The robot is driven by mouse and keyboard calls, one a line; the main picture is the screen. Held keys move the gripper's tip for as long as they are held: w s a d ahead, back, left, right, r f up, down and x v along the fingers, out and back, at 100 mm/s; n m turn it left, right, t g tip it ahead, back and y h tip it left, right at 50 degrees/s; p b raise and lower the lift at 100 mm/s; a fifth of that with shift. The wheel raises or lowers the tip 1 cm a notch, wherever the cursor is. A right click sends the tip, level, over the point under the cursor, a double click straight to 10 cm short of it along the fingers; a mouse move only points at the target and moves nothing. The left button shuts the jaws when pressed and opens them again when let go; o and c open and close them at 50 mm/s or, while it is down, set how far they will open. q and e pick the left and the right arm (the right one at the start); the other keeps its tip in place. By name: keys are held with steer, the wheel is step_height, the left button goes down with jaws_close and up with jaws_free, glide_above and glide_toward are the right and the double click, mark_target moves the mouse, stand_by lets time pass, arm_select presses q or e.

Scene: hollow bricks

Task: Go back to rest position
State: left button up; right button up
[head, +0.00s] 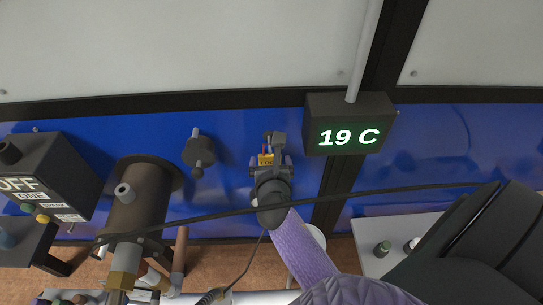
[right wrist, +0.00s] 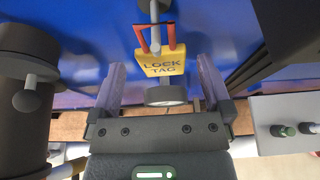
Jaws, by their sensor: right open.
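My right gripper (head: 270,172) reaches up from the bottom of the head view to the blue wall. In the right wrist view its two fingers (right wrist: 161,85) are spread apart with nothing pinched between them. A yellow lock tag (right wrist: 160,62) with a red shackle hangs from a grey fitting on the wall, just beyond and between the fingertips. The tag also shows small in the head view (head: 266,160), partly hidden by my gripper. A round grey part (right wrist: 166,96) sits below the tag, between the fingers. My left gripper is not in view.
A black display box (head: 349,124) reading "19 C" is right of the gripper. A dark cylinder (head: 140,205) and a box marked OFF (head: 42,178) stand at left. A black cable (head: 370,192) crosses the head view. A pale shelf (head: 375,258) with small knobs is at lower right.

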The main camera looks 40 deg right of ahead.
steer(key=s+a+m+g+y, duration=0.45)
steer(key=s+m, duration=0.55)
steer(key=m, duration=0.4)
steer(key=s+a+m+g+y, duration=0.3)
steer(key=s+a+m, duration=0.2)
steer(key=s+m, duration=0.6)
step_height(320, 180, down, 36)
steer(key=m+g+b, duration=0.2)
steer(key=b, duration=1.5)
steer(key=s+d+f+b, duration=0.1)
steer(key=s+f+b, duration=0.5)
steer(key=f, duration=0.5)
steer(key=s+d+f+g+b, duration=0.1)
steer(key=s+f+b, duration=0.5)
steer(key=f, duration=0.5)
steer(key=shift+s+d+f+h, duration=0.35)
steer(key=shift+s+d, duration=0.05)
steer(key=shift+s, duration=0.85)
